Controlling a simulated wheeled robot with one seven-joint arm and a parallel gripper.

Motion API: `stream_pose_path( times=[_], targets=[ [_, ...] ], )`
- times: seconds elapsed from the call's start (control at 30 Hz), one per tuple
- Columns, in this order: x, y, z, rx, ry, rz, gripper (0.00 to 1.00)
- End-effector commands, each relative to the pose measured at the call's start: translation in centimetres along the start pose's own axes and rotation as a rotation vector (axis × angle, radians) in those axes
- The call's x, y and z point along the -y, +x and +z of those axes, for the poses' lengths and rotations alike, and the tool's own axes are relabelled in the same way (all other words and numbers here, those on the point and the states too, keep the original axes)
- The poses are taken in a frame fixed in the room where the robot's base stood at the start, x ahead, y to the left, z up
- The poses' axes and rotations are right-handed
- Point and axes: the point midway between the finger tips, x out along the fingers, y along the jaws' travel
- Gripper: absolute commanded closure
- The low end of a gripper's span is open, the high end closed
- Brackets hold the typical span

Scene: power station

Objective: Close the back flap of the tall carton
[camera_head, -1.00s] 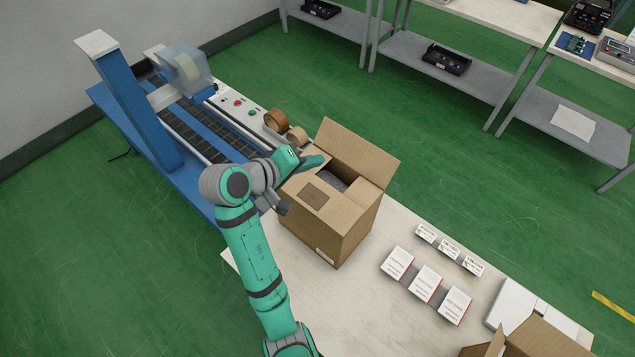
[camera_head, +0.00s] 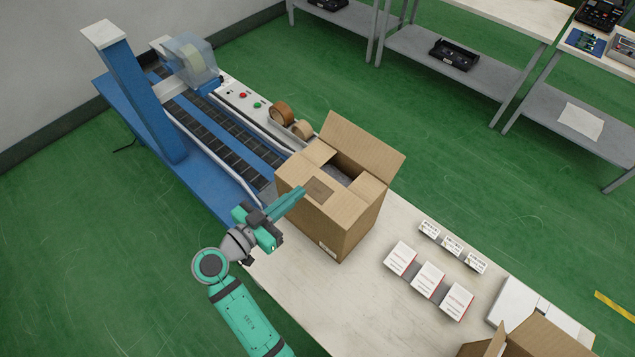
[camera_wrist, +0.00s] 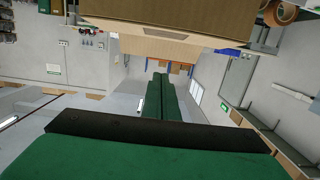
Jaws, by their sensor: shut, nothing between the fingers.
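The tall carton (camera_head: 345,228) stands upright on the packing table. Its back flap (camera_head: 362,143) is raised and leans outward, away from my arm. The front flap (camera_head: 316,190) is folded inward over the near part of the opening, and the side flaps look folded in too. Something grey shows through the gap between them. My gripper (camera_head: 300,190) is shut and empty, its fingertips at the near left side of the carton; I cannot tell whether they touch it. In the wrist view the shut green fingers (camera_wrist: 160,95) point ahead and the carton (camera_wrist: 165,35) crosses the top.
A blue carton sealer (camera_head: 145,110) with rollers stands at the left. Tape rolls (camera_head: 292,120) sit behind the carton. Small white boxes (camera_head: 428,280) stand to the right, and another open carton (camera_head: 540,338) is at the lower right. Shelved benches (camera_head: 470,30) stand behind.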

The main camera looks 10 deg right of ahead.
Motion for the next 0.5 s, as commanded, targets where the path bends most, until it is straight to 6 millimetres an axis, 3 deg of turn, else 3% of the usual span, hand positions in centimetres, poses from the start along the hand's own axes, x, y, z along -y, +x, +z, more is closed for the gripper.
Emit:
stream_pose_path(
  times=[0.17, 0.5],
  targets=[
    [-0.1, 1.4, 0.0, -0.002, 0.007, 0.003, 1.00],
    [-0.1, 7.6, 0.0, -0.001, 0.005, 0.005, 1.00]
  ],
)
